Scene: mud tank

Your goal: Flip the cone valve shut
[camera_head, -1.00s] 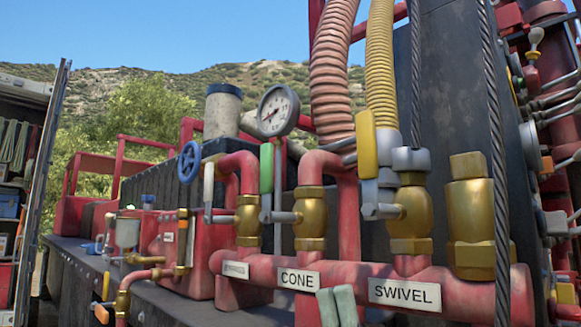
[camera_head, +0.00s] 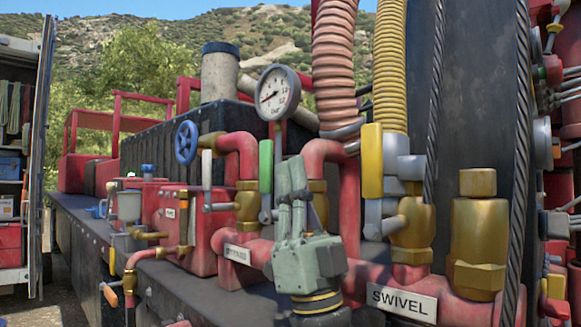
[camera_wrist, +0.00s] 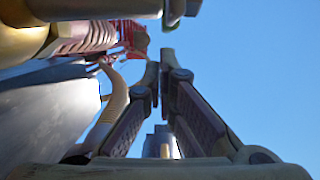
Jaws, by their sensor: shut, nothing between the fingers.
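The cone valve's green handle (camera_head: 266,166) stands upright in the head view, on a grey lever in front of the red pipe. Its brass body (camera_head: 318,193) is mostly hidden behind my gripper, and the CONE label is covered. My gripper (camera_head: 297,162) points up just right of the green handle, its fingers together and empty. I cannot tell whether it touches the handle. In the wrist view the fingertips (camera_wrist: 164,55) meet against blue sky. Part of a grey piece with a green edge shows at the top edge, too cropped to name for sure.
The swivel valve's yellow handle (camera_head: 372,160) stands upright close on the right, above the SWIVEL label (camera_head: 401,302). A white handle (camera_head: 206,170) stands upright on the left valve. A pressure gauge (camera_head: 278,92) and a ribbed red hose (camera_head: 340,70) are above.

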